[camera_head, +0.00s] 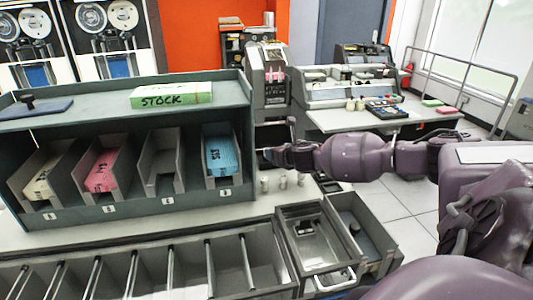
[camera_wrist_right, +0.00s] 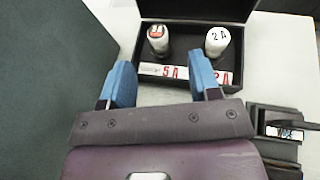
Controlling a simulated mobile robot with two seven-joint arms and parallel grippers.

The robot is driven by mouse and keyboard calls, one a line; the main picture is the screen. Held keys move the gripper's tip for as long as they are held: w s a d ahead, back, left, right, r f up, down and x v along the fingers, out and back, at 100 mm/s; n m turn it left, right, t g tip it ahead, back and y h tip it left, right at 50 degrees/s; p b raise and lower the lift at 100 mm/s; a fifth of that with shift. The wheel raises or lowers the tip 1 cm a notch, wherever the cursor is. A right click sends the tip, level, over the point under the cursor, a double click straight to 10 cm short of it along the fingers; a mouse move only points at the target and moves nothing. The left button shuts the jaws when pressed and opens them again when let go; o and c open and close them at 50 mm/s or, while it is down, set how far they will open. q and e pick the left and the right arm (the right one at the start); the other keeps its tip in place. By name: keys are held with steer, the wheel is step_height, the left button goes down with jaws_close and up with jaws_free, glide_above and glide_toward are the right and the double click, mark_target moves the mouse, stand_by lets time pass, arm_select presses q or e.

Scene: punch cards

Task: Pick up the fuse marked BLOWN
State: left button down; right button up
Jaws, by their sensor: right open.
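My right gripper (camera_wrist_right: 160,64) is open, its two blue fingers apart with nothing between them. It also shows in the head view (camera_head: 266,151), small and dark at the right end of the card rack. Red 5A and 2A labels are on the box's near edge. I cannot read BLOWN on any fuse. My left gripper is out of view.
Small pale cylinders (camera_head: 282,181) stand on the counter below my right gripper. A green-grey rack (camera_head: 130,207) holds coloured card stacks at left. A dark block with a lettered label (camera_wrist_right: 285,132) lies right of the gripper. Open drawers (camera_head: 315,240) are in front.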

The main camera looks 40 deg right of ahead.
steer(key=shift+w+d+f, duration=0.1)
steer(key=shift+w+f, duration=0.05)
steer(key=shift+w, duration=0.45)
steer(key=p+x, duration=0.1)
steer(key=x, duration=0.2)
steer(key=shift+w+f, duration=0.15)
steer(key=shift+w, duration=0.6)
